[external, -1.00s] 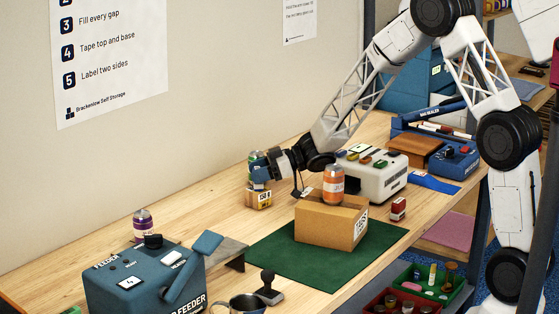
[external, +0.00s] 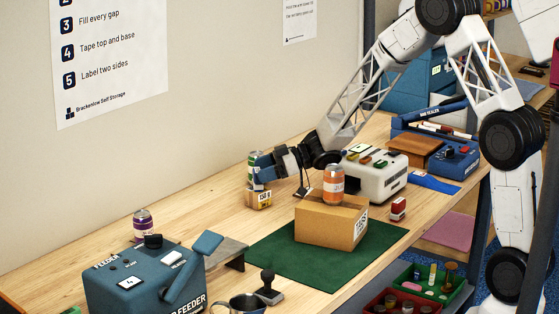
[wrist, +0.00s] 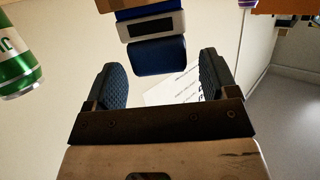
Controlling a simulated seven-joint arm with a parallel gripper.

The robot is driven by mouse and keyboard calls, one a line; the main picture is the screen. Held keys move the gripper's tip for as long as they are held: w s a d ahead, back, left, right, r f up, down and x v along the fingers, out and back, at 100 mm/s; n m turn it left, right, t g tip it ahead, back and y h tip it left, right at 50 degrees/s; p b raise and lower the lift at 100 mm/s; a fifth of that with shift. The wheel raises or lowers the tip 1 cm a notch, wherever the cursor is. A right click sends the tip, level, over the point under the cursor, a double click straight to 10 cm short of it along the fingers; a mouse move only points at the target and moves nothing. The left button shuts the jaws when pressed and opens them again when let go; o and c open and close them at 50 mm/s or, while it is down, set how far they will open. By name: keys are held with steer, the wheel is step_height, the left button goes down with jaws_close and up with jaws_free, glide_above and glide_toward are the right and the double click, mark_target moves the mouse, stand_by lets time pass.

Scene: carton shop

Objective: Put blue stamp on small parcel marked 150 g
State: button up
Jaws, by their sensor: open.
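The small parcel (external: 259,203) is a brown box on the wooden bench, with a white label whose print is hard to read in full. The blue stamp (wrist: 157,57) has a pale band and appears to stand upright on the parcel, whose edge (wrist: 110,4) shows at the top of the upside-down wrist view. In the external view the stamp (external: 256,187) is a small blue patch below my gripper. My gripper (external: 262,169) is open. In the wrist view its fingers (wrist: 160,68) are apart, with gaps on both sides of the stamp.
A green can (external: 254,158) stands close by the parcel; it also shows in the wrist view (wrist: 18,60). A larger carton (external: 325,222) with an orange can (external: 333,185) on it sits on the green mat (external: 290,265). A white machine (external: 378,180) stands behind. Bare bench lies left of the parcel.

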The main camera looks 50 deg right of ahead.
steer(key=v, duration=1)
steer(key=shift+r, duration=0.15)
stand_by(0.4)
steer(key=s+d+r+m+h, duration=0.2)
steer(key=s+r+m+h, duration=0.5)
steer(key=s+r+h, duration=0.65)
steer(key=s+a+g+y, duration=0.1)
steer(key=s+a+g, duration=0.1)
steer(key=s, duration=0.8)
steer(key=s+a+f+m+g+y, duration=0.1)
steer(key=s+a+g, duration=0.2)
steer(key=s, duration=0.7)
steer(key=s+a+f+m+g+y, duration=0.1)
steer(key=s+a+g, duration=0.1)
steer(key=s, duration=0.9)
steer(key=shift+a+g, duration=0.35)
steer(key=shift+g, duration=0.05)
